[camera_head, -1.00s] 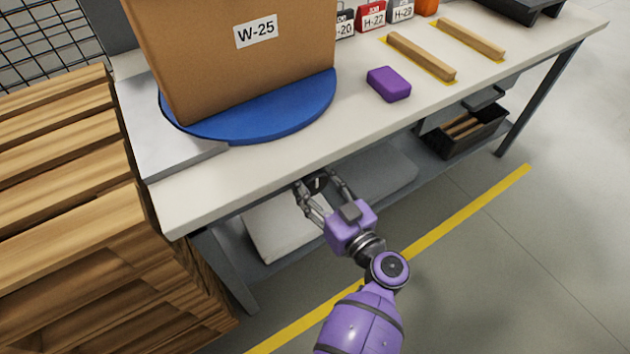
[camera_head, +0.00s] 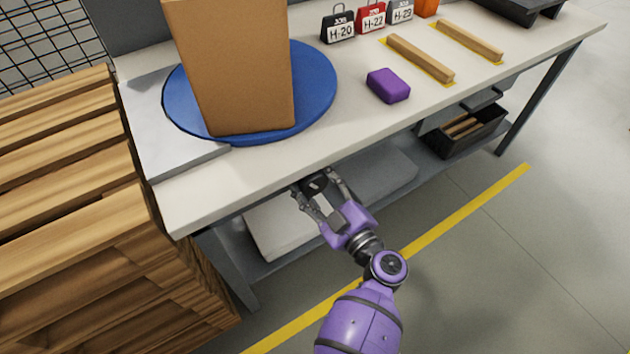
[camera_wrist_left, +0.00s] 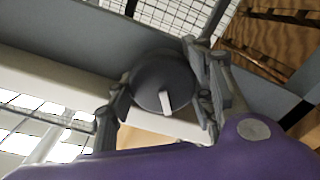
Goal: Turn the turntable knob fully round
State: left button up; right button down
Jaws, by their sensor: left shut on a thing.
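The turntable knob (camera_wrist_left: 164,84) is a dark grey round knob with a white pointer mark, on the front side of the bench below the top. In the head view the knob (camera_head: 316,185) shows only partly between the fingers. My left gripper (camera_head: 318,190) is shut on it, one finger on each side; the wrist view shows the fingers (camera_wrist_left: 165,98) on both sides. The blue round turntable (camera_head: 312,95) lies on the bench top at the left. A tall brown cardboard box (camera_head: 240,75) stands upright on it, a narrow side facing me. My right gripper is not in view.
A purple block (camera_head: 388,85) lies right of the turntable. Stacked wooden pallets (camera_head: 70,190) stand close at the left. A lower shelf with flat grey boards (camera_head: 375,175) is under the bench.

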pick_arm(q)
jog(key=shift+w+d+r, duration=0.1)
jog(key=shift+d+r, duration=0.05)
jog(key=shift+r, duration=0.05)
dwell(0.3)
jog(key=o, duration=1.1)
